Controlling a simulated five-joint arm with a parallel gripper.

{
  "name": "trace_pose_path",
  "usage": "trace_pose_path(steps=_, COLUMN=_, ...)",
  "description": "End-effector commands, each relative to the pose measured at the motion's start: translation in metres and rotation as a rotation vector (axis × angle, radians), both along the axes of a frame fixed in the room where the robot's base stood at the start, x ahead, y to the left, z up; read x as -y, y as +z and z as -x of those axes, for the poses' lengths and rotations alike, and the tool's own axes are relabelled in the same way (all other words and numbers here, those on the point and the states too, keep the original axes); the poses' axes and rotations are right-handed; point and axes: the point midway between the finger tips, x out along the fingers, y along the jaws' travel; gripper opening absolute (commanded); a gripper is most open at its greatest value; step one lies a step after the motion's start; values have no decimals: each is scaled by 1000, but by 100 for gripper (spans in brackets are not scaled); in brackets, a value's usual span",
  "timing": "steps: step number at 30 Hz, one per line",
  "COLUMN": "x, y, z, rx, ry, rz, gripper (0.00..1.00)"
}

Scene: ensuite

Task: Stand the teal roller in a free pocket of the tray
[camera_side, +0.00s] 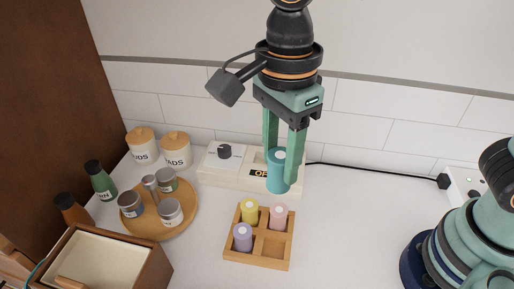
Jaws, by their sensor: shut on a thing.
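My gripper (284,152) points down and is shut on the teal roller (279,178). The roller is upright between the fingers and appears above the back of the wooden tray (257,263). The tray has pockets in two rows. A yellow roller (249,212) stands in the back left pocket, a pink roller (279,216) in the back right and a lilac roller (243,238) in the front left. The front right pocket (272,245) is empty. The exact height of the teal roller over the surface is hard to tell.
A pale box with a black knob (224,152) and small display stands behind the tray, partly hidden by my gripper. A round wooden board (185,222) with several jars lies left. An open wooden box (100,262) is front left. The white counter right of the tray is clear.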

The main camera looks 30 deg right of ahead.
Motion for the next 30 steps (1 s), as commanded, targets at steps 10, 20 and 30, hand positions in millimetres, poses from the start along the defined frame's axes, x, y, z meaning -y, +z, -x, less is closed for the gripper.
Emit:
trace_pose_path(steps=10, x=-1, y=-64, z=7, rx=-6, ry=0, rz=6, gripper=0)
trace_pose_path(steps=20, x=-1, y=-140, z=6, rx=-5, ry=0, rz=5, gripper=0)
trace_pose_path(steps=30, x=-1, y=-174, z=6, rx=-3, ry=1, rz=3, gripper=0)
